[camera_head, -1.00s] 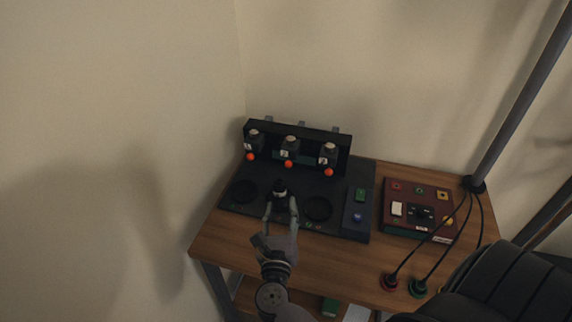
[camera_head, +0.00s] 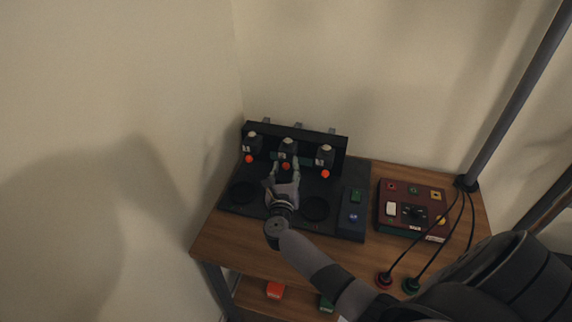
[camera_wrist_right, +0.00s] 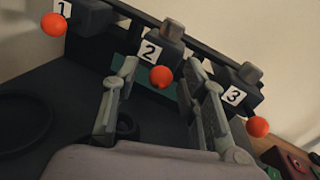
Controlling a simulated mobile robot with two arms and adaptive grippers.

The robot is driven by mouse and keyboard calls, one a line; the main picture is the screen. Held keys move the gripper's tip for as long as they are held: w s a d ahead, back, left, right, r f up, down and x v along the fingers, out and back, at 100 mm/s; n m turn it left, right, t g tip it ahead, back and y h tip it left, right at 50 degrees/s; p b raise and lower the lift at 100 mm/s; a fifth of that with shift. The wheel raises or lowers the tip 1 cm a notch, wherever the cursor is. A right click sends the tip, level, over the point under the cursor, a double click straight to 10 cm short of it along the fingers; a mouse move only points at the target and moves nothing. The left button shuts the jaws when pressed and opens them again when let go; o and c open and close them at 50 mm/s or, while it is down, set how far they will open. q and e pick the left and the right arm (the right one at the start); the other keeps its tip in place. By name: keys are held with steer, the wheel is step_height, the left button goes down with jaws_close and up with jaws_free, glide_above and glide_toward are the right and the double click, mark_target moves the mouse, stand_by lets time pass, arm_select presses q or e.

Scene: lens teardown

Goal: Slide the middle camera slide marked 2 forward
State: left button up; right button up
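The middle camera slide marked 2 (camera_head: 287,146) is a dark block with a grey top knob and an orange ball on its front, on the black rack. In the right wrist view the slide (camera_wrist_right: 163,45) shows its white label 2 and orange ball (camera_wrist_right: 161,77). My right gripper (camera_head: 286,164) is open in front of it. Its two fingers (camera_wrist_right: 163,78) stand on either side of the slide's front and ball, with gaps visible on both sides. I cannot tell whether either finger touches the block. My left gripper is not in view.
Slide 1 (camera_wrist_right: 80,18) stands to the left and slide 3 (camera_wrist_right: 238,88) close to the right finger. The dark base panel (camera_head: 345,225) has round recesses and buttons. A maroon control box (camera_head: 412,190) with cables beside it sits on the wooden table (camera_head: 230,245).

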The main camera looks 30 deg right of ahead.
steer(key=shift+w+d, duration=0.3)
steer(key=shift+w, duration=0.1)
jaws_close()
stand_by(0.4)
